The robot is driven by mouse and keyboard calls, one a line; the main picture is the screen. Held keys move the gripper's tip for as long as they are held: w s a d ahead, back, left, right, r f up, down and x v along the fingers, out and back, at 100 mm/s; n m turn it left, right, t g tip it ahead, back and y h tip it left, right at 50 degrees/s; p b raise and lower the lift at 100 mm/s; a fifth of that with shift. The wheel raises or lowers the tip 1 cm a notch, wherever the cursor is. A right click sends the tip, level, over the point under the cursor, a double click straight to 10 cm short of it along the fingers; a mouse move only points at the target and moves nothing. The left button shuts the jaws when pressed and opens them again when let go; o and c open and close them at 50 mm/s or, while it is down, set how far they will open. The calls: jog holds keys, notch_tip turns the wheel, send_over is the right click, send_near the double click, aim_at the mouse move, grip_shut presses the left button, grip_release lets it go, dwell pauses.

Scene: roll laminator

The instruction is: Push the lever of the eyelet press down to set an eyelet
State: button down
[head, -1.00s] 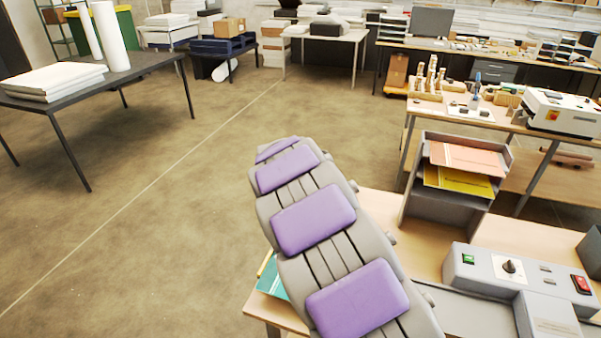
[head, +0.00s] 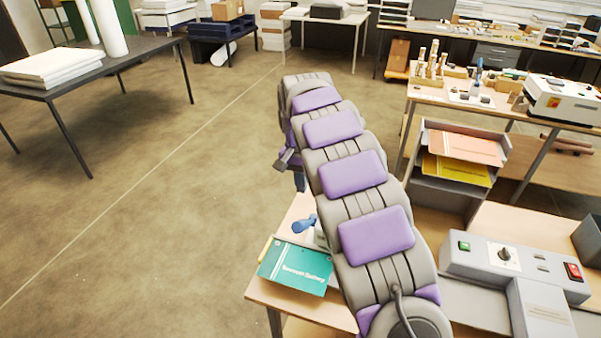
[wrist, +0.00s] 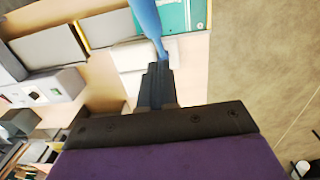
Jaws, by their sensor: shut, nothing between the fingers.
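The eyelet press stands at the near table's left end, partly hidden behind my arm. Its blue lever (head: 305,224) shows beside a pale body in the head view. In the wrist view the blue lever (wrist: 148,20) runs from the top edge down to just beyond my fingertips. My gripper (wrist: 158,70) is shut and empty, pointing toward the lever and the pale base (wrist: 133,57). I cannot tell whether the fingers touch the lever. In the head view the gripper end (head: 298,181) hangs above and slightly left of the lever. A teal booklet (head: 295,268) lies in front of the press.
The grey laminator (head: 478,260) and a paper tray stand (head: 462,165) with orange and yellow sheets are right of my arm. A second bench (head: 520,125) stands behind. A dark table (head: 130,68) is at the left. The floor (head: 150,220) left of the near table is clear.

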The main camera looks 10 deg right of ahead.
jog(key=shift+a+r, duration=0.1)
jog(key=shift+r, duration=1.85)
jog(key=s+d+f+n+b, duration=0.1)
jog(key=s+d+f+b, duration=0.3)
jog(key=s, duration=0.7)
jog(key=s+a+f+n+b, duration=0.1)
jog(key=s+b, duration=0.5)
jog(key=s, duration=0.5)
jog(key=s+f+n+b, duration=0.2)
jog(key=s+f, duration=0.5)
jog(key=s, duration=0.4)
jog(key=s+a+f+n+g+b, duration=0.1)
jog(key=s+f+b, duration=0.4)
jog(key=s, duration=0.7)
notch_tip(320, 180, down, 3)
jog(key=shift+s+r+n, duration=0.15)
jog(key=shift+n, duration=0.35)
